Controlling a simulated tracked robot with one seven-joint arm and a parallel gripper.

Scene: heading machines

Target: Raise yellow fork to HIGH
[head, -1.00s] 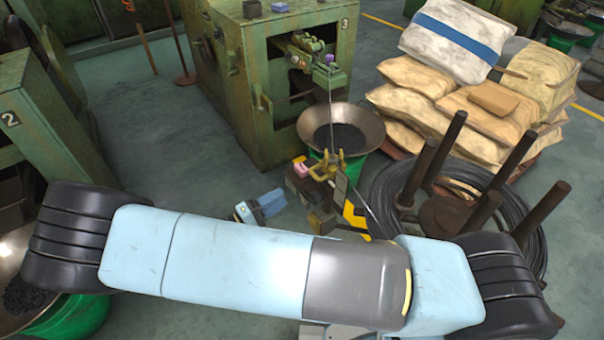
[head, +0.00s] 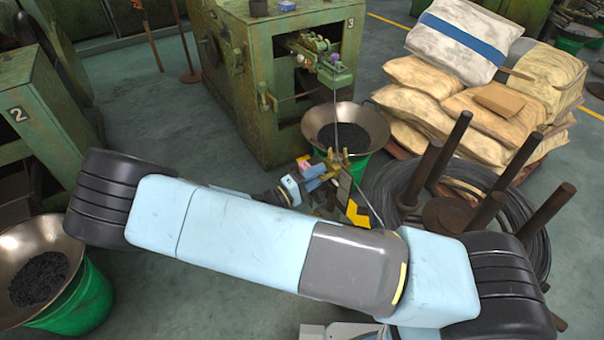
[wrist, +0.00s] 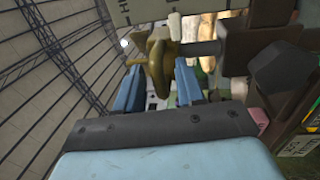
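The yellow fork (head: 340,155) is a small brass-yellow piece in front of machine 3, by the rim of the metal bowl. In the wrist view the yellow fork (wrist: 160,60) shows close up, on a dark horizontal rod. My gripper (head: 318,172) reaches it from the left in the head view. In the wrist view the two blue fingers of my gripper (wrist: 159,76) stand apart, with the fork at and just beyond the gap between their tips. I cannot tell whether either finger touches it. A pale plate with dark marks (wrist: 150,10) crosses the top of the wrist view.
A bowl of dark pieces (head: 345,125) on a green base stands behind the fork. A wire coil with upright rusty posts (head: 440,205) and stacked sacks (head: 460,100) lie to the right. A dark block (wrist: 280,75) is close right of the fingers. Floor (head: 150,110) is clear at left.

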